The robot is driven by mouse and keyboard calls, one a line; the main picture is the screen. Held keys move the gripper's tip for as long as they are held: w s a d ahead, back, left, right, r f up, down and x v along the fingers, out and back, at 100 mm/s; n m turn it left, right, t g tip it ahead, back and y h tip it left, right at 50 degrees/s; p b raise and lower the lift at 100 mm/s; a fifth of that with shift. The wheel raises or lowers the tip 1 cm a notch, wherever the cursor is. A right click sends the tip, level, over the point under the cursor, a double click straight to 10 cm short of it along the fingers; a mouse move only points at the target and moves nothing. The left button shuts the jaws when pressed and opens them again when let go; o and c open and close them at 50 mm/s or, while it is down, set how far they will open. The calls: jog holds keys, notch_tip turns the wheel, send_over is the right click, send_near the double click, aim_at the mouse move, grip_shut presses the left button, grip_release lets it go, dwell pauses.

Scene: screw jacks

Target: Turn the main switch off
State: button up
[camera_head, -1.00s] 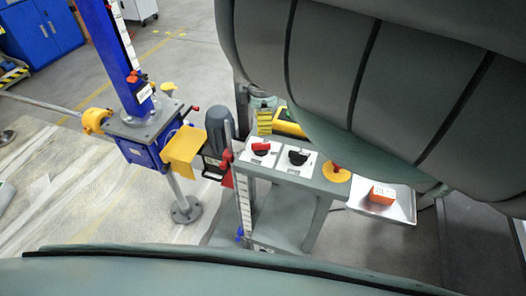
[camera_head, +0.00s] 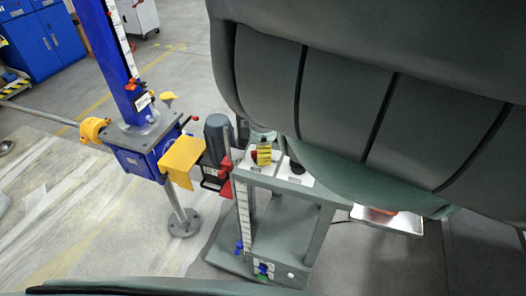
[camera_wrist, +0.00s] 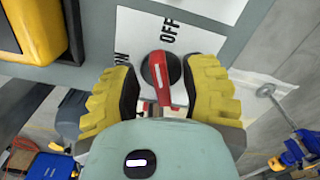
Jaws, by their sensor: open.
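The main switch (camera_wrist: 160,72) has a red handle on a round black base, on a white plate marked ON and OFF. In the wrist view its handle lies roughly along the picture's vertical, with OFF above its upper end and ON to the left. My gripper (camera_wrist: 162,95) is open, its yellow ribbed fingers on either side of the handle; I cannot tell whether they touch it. In the head view my gripper (camera_head: 264,154) covers most of the switch, and only a bit of red (camera_head: 254,156) shows beside a finger.
A black-handled switch (camera_head: 296,166) sits to the right on the grey cabinet (camera_head: 270,183). A yellow case (camera_wrist: 30,28) stands close by in the wrist view. A blue screw jack (camera_head: 140,150) and a grey motor (camera_head: 217,135) stand left. A metal tray (camera_head: 400,222) is at right.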

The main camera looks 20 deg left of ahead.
jog(key=shift+o, duration=0.3)
grip_shut()
jog(key=m, duration=0.5)
jog(key=shift+s, duration=0.15)
dwell(0.3)
jog(key=shift+c, duration=0.3)
grip_release()
